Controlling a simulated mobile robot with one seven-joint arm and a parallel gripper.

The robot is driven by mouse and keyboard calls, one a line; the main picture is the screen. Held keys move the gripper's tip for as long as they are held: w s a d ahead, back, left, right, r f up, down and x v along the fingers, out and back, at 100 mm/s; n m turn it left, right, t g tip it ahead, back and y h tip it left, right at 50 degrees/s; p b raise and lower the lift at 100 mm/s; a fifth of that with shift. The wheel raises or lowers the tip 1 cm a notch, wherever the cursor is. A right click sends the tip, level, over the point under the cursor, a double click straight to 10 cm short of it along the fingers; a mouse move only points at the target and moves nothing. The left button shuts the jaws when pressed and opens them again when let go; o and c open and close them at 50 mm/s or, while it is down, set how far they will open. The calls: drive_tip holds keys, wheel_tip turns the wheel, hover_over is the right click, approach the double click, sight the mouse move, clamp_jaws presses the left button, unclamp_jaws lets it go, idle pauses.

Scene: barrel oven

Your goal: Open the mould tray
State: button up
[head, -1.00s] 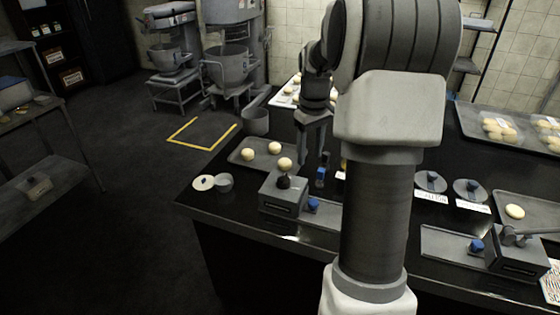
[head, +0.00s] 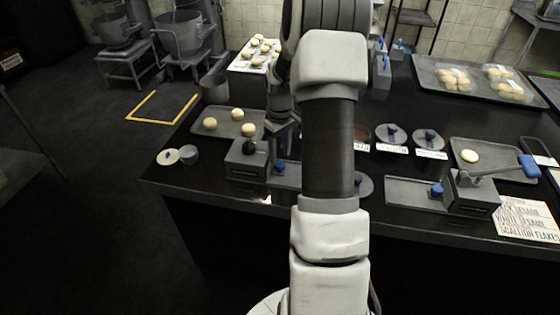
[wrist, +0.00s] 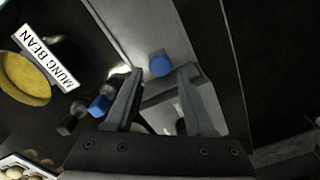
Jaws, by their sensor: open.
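A grey box-shaped press (head: 246,160) stands near the left front of the black counter, with a dark knob on top. A flat grey tray (head: 290,180) extends from its right side and carries a blue knob (head: 279,166); I take it to be the mould tray. My gripper (head: 284,146) is above this tray, partly hidden by my arm. In the wrist view, my gripper (wrist: 161,74) is open and empty, its fingers on either side of the line to the blue knob (wrist: 159,65). The knob appears just beyond the fingertips; contact cannot be told.
A second press (head: 472,194) with a blue-handled lever (head: 528,165) and its own tray (head: 405,190) stands to the right. A bun tray (head: 226,122) lies behind the left press. Round lids (head: 391,134) and labels are behind the arm.

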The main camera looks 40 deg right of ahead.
sight(280, 164)
drive_tip(key=shift+f, duration=1.75)
clamp_jaws()
drive_tip(key=shift+r, duration=0.1)
